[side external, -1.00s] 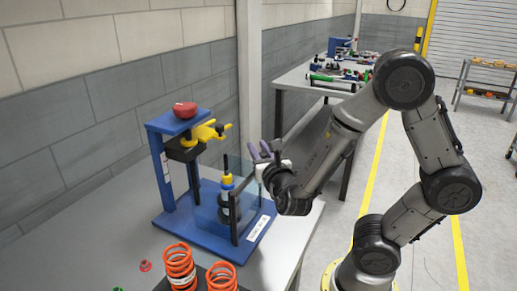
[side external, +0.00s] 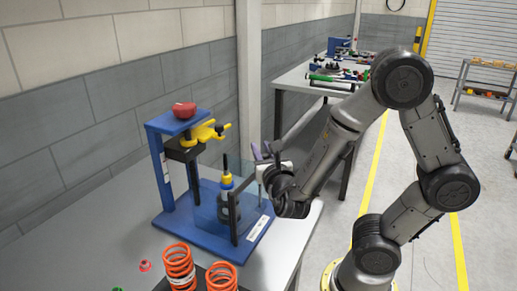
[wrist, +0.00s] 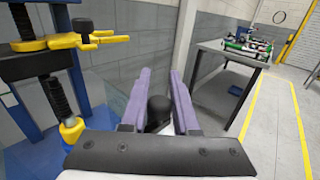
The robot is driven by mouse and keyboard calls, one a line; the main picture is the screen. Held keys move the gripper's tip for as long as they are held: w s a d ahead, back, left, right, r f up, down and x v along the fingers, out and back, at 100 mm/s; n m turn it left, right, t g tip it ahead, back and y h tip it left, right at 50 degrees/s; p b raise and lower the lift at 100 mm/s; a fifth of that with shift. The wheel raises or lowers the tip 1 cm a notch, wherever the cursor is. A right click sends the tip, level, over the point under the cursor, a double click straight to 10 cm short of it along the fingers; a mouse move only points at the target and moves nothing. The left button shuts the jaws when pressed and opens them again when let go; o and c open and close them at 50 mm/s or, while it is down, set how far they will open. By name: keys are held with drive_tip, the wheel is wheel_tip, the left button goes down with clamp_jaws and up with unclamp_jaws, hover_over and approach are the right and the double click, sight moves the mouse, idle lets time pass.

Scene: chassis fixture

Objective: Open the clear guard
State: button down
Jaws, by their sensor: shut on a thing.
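The clear guard (side external: 243,178) is a see-through panel at the front right of the blue fixture (side external: 262,232). It is hard to make out, and I cannot tell how far it stands open. My gripper (side external: 265,151) is at the guard's right side, its purple fingers pointing up and away. In the wrist view the fingers (wrist: 159,85) stand on both sides of a round black knob (wrist: 159,108), shut on it. The knob's lower part is hidden by my gripper. A shock absorber with a yellow collar (side external: 226,180) stands upright in the fixture behind the guard.
A yellow clamp (side external: 205,133) and a red knob (side external: 184,109) are at the fixture's top. Orange springs (side external: 179,266) stand at the bench front. A wall is close behind the fixture. A second table (side external: 318,83) stands farther back; the floor to the right is open.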

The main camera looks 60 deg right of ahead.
drive_tip(key=s+a+m+g, duration=0.6)
drive_tip(key=s+m+g, duration=0.2)
drive_tip(key=g, duration=0.3)
drive_tip(key=s+a+m+g, duration=0.6)
drive_tip(key=s+m+g, duration=0.2)
drive_tip(key=g, duration=0.4)
drive_tip(key=shift+s+a, duration=0.3)
drive_tip(key=shift+s, duration=0.25)
drive_tip(key=c, duration=0.7)
unclamp_jaws()
drive_tip(key=shift+o, duration=0.2)
drive_tip(key=shift+d+h, duration=0.1)
drive_tip(key=shift+h, duration=0.2)
drive_tip(key=shift+w+d+n+t+h, duration=0.2)
drive_tip(key=shift+d+n+t+h, duration=0.1)
drive_tip(key=shift+d+n+t, duration=0.15)
drive_tip(key=shift+w+d+n+t+h, duration=0.15)
drive_tip(key=shift+d+n+t+h, duration=0.2)
drive_tip(key=shift+d+t, duration=0.2)
